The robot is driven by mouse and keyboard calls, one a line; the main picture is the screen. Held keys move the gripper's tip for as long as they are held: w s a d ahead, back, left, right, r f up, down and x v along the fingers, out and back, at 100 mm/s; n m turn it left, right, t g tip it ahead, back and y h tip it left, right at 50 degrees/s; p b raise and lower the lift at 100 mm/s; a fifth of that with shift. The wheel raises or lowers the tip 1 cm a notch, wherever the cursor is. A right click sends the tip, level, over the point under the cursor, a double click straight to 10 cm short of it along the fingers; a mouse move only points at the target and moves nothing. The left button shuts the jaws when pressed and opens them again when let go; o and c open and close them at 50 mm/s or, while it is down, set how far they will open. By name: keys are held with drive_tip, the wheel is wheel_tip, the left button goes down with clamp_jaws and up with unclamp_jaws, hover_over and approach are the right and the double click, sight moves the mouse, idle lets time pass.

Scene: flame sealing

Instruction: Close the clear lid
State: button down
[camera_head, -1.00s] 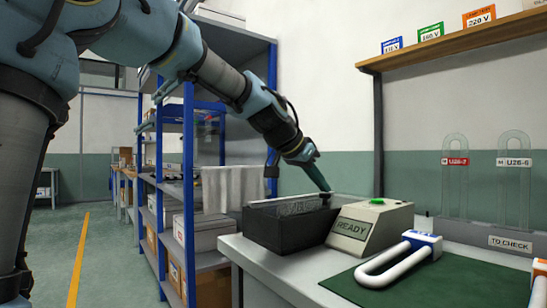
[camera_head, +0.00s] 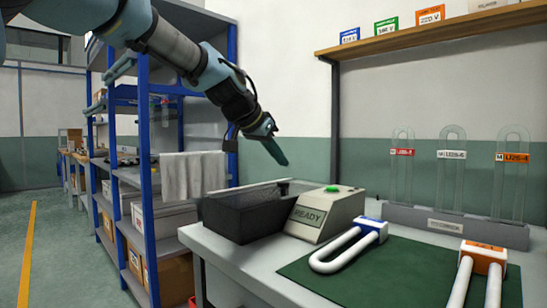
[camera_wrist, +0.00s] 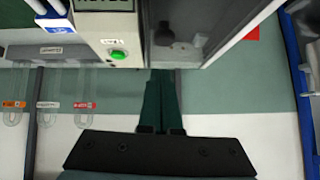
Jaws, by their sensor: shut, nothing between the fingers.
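The dark open-topped box (camera_head: 238,218) stands at the left end of the bench, against the grey sealing unit (camera_head: 325,214) with the READY label and green button. A pale, see-through strip (camera_head: 243,191) shows along the box's upper edge; I take it for the clear lid, but its angle is hard to judge. In the wrist view the box's dark inside (camera_wrist: 185,25) shows beside a grey pane-like side (camera_wrist: 240,22). My gripper (camera_head: 283,161) is shut and empty, pointing down above the box's back right, apparently clear of it. Its fingers (camera_wrist: 160,105) lie together in the wrist view.
A white U-shaped piece with a blue end (camera_head: 350,246) lies on the green mat (camera_head: 400,280), with an orange-ended one (camera_head: 483,262) nearby. Clear U-tubes (camera_head: 451,170) stand in a rack behind. A blue shelf (camera_head: 145,170) stands left, and a wooden shelf (camera_head: 430,35) hangs above.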

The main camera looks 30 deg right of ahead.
drive_tip(key=b+v, duration=0.2)
drive_tip(key=v, duration=0.8)
drive_tip(key=w+a+f+n+t+y, duration=0.1)
drive_tip(key=w+a+f+n+y, duration=0.25)
drive_tip(key=a+f, duration=0.75)
drive_tip(key=w+a+f+n+y, duration=0.2)
drive_tip(key=w+a+f+n, duration=0.25)
drive_tip(key=a+f, duration=0.7)
drive_tip(key=s+a+f+n+g+y, duration=0.1)
drive_tip(key=s+a+f+n+y, duration=0.1)
drive_tip(key=s+a+f+n, duration=0.45)
drive_tip(key=s+a+f+n+g+y, duration=0.1)
drive_tip(key=s+a+f, duration=0.3)
drive_tip(key=a+f, duration=0.6)
wheel_tip(320, 180, up, 20)
drive_tip(key=p, duration=1.8)
drive_tip(key=shift+w+a, duration=0.2)
drive_tip(key=shift+a, duration=0.25)
drive_tip(key=shift+m, duration=0.25)
